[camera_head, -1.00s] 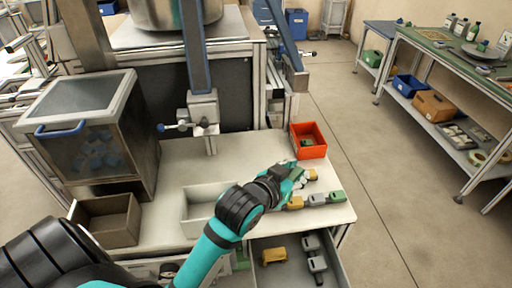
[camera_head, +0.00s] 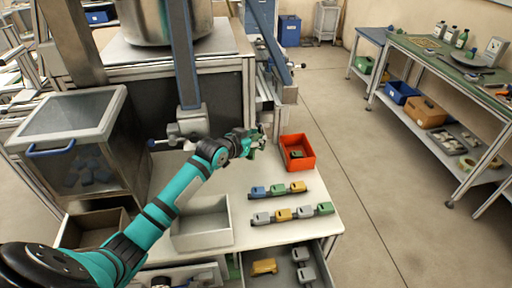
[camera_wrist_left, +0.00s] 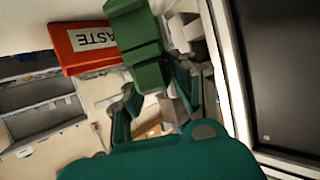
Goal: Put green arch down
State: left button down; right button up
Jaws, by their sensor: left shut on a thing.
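My left gripper (camera_head: 257,142) is raised above the worktable's back edge, left of the red bin. It is shut on the green arch (camera_wrist_left: 148,60), which shows best in the left wrist view as a dark green blocky piece at the fingers. In the head view the arch is small and mostly hidden by the gripper. Another green arch (camera_head: 325,208) stands at the right end of the front row on the table. My right gripper is in neither view.
The red bin (camera_head: 309,163) holds a dark piece. Two rows of coloured arches stand on the worktable (camera_head: 255,238), including a blue arch (camera_head: 258,191). A pale open tray (camera_head: 202,243) is at left. The open drawer below holds a yellow arch (camera_head: 263,267).

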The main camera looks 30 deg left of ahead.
aim_at(255, 148)
pick_arm(q)
notch_tip(255, 148, down, 3)
jog(key=shift+f, duration=0.6)
jog(key=c, duration=1.1)
grip_release()
jog(key=shift+o, duration=0.2)
jog(key=shift+s, duration=0.25)
jog(key=v, duration=1.1)
jog(key=shift+s+r+b, duration=0.25)
jog(key=shift+s+b, duration=0.05)
jog(key=shift+b, duration=0.15)
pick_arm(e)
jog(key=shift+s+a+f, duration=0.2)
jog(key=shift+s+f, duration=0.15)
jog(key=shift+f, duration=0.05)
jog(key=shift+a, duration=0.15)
